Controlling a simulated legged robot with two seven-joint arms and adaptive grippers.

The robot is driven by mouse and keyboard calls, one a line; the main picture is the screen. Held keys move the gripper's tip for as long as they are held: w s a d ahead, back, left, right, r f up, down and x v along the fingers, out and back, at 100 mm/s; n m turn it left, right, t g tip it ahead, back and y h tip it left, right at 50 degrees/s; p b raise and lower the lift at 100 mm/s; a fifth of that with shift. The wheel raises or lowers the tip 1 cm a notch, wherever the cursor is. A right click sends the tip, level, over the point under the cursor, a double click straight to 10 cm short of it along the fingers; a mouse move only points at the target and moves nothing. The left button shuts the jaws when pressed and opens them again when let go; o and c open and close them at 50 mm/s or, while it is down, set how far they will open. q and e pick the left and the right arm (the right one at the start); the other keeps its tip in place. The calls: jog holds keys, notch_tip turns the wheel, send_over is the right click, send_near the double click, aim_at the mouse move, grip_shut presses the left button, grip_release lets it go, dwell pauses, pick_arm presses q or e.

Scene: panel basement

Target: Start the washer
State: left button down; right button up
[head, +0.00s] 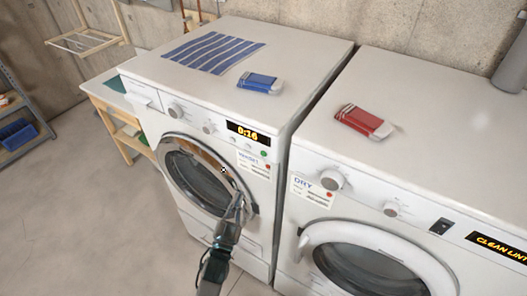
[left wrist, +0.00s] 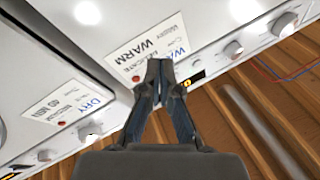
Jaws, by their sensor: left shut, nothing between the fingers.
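The white washer (head: 262,205) stands in the middle of the head view. Its display (head: 247,133) reads 0:16, with a green button (head: 264,154) and a red button (head: 268,166) below it. A card (head: 250,159) sits beside these buttons; in the left wrist view the card (left wrist: 140,50) reads WASH, DELICATE, WARM. The washer's round door (head: 195,175) looks closed. My left gripper (head: 240,197) is shut and empty in front of the door's right rim, below the buttons. In the left wrist view its fingertips (left wrist: 160,66) overlap the card; contact cannot be told. My right gripper is out of view.
A dryer (head: 410,100) with a DRY card (head: 315,189) stands right of the washer. A blue object (head: 260,84) and a striped cloth (head: 211,53) lie on the washer; a red object (head: 364,121) lies on the dryer. Bare floor (head: 80,210) is clear at left.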

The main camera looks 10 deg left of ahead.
aim_at(263, 154)
pick_arm(q)
jog(key=s+d+r+m+t+h, duration=0.1)
jog(key=s+r+m+t+h, duration=0.1)
jog(key=r, duration=0.4)
jog(key=s+d+r+m+t+h, duration=0.1)
jog(key=s+r+m+t+h, duration=0.1)
jog(key=r, duration=0.5)
jog(key=shift+d+r+m+t+h+p, duration=0.2)
jog(key=shift+r+m+t+h+p, duration=0.1)
jog(key=shift+t+h+p, duration=0.15)
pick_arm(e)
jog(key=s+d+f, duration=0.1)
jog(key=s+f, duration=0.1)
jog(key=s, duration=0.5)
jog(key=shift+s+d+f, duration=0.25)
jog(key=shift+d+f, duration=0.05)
pick_arm(q)
jog(key=shift+f, duration=0.1)
jog(key=w+d+b, duration=0.1)
jog(key=w+d, duration=0.2)
jog(key=w, duration=0.5)
jog(key=shift+w, duration=0.15)
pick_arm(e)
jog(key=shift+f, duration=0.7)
pick_arm(q)
jog(key=shift+w, duration=0.1)
jog(key=shift+w+d, duration=0.1)
jog(key=shift+w, duration=0.1)
